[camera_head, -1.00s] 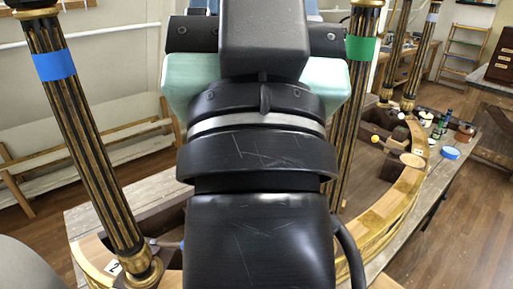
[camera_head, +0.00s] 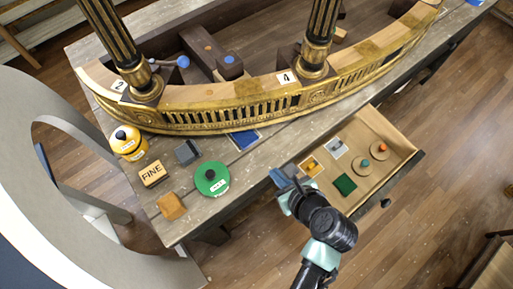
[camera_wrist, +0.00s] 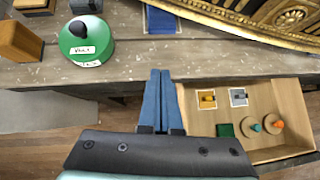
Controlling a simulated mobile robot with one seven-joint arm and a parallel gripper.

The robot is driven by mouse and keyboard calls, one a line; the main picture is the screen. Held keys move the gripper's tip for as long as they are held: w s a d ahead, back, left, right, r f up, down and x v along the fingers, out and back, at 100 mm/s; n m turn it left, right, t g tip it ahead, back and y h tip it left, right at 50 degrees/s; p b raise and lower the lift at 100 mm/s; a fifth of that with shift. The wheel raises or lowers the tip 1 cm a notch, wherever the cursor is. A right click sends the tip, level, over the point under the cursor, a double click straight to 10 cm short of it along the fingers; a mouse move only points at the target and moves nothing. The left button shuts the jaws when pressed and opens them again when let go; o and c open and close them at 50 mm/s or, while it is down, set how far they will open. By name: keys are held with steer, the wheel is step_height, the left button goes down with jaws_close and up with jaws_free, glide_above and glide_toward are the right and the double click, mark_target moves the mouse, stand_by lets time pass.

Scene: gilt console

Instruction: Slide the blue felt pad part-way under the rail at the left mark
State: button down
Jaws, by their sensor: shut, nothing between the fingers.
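The blue felt pad (camera_head: 245,138) lies flat on the grey wooden bench, at the front lower edge of the curved gilt rail (camera_head: 225,120). I cannot tell whether its far edge is under the rail. In the wrist view the pad (camera_wrist: 161,20) is cut off by the top edge. My gripper (camera_head: 279,179) is over the bench's front edge, beside the open drawer, apart from the pad. Its blue fingers (camera_wrist: 161,76) are closed together and empty. No mark for the left position is clear; a label reading 2 (camera_head: 120,86) sits on the rail's left end.
A green knobbed disc (camera_head: 212,179), yellow tin (camera_head: 128,142), FINE block (camera_head: 153,174), dark block (camera_head: 187,152) and wooden block (camera_head: 171,206) stand left on the bench. The open drawer (camera_head: 398,165) holds a green pad (camera_head: 345,184) and small pieces. Bare bench lies before the pad.

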mark_target(250, 143)
steer(key=x, duration=1)
steer(key=shift+s+a+f, duration=0.1)
steer(key=shift+a+f, duration=0.05)
steer(key=shift+w+a, duration=0.25)
steer(key=shift+w, duration=0.35)
steer(key=shift+w+a, duration=0.3)
steer(key=shift+w, duration=0.3)
steer(key=shift+w+a+p, duration=0.35)
steer(key=shift+w, duration=0.25)
steer(key=shift+w+a, duration=0.2)
steer(key=shift+w, duration=0.3)
steer(key=shift+w+a, duration=0.25)
steer(key=shift+w, duration=0.25)
steer(key=shift+s, duration=0.1)
